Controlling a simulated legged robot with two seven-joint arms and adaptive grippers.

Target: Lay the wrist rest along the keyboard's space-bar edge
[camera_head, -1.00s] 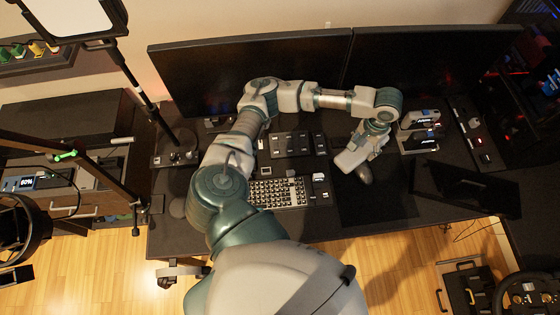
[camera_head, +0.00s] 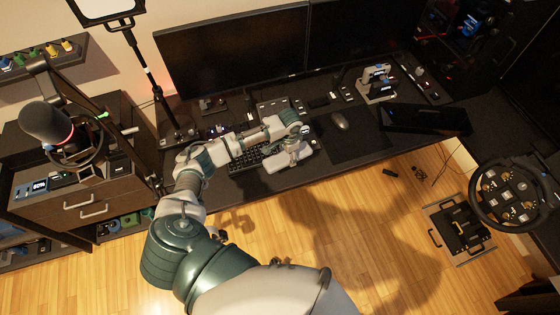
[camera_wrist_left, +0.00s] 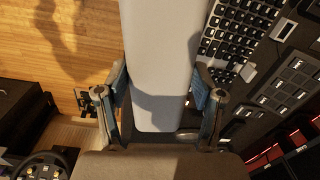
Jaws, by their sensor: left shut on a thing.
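The wrist rest (camera_wrist_left: 160,60) is a long pale grey bar. In the left wrist view it runs from the top edge down between the two fingers of my left gripper (camera_wrist_left: 160,96), which is shut on it. The black keyboard (camera_wrist_left: 240,32) with pale-marked keys lies to its right, roughly alongside the bar. In the head view my left gripper (camera_head: 288,158) is at the keyboard's right end, near the desk's front edge. The keyboard (camera_head: 246,160) is partly hidden behind my arm. I cannot tell the wrist rest's height above the desk. My right gripper is not in view.
A mouse (camera_head: 340,122) lies on the dark mat (camera_head: 355,140) right of the gripper. Control panels (camera_head: 275,107) stand behind the keyboard, below the monitors (camera_head: 235,50). A dark flat panel (camera_head: 425,120) stands farther right. Wooden floor (camera_head: 300,210) lies in front of the desk.

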